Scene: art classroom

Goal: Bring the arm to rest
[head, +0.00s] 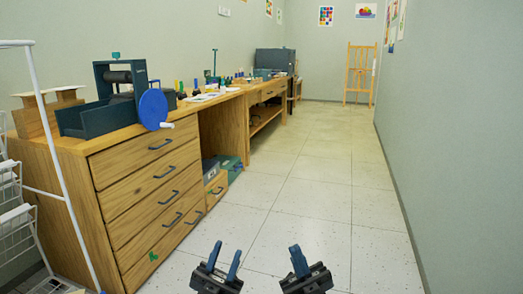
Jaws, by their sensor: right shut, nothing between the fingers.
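My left gripper (227,249) is at the bottom middle of the head view. Its two blue fingers stand apart with nothing between them. My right gripper (295,249) is just to the right of it. Its blue fingers are together and hold nothing. Both grippers show low in front of me over the pale tiled floor, apart from each other and touching nothing. Most of both arms is out of view.
A wooden drawer cabinet (150,185) stands on the left, carrying a dark press (100,117) with a blue wheel (153,108). A white wire rack (62,196) is at the far left. The floor (310,170) is clear toward an easel (360,75); a wall (450,150) bounds the right.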

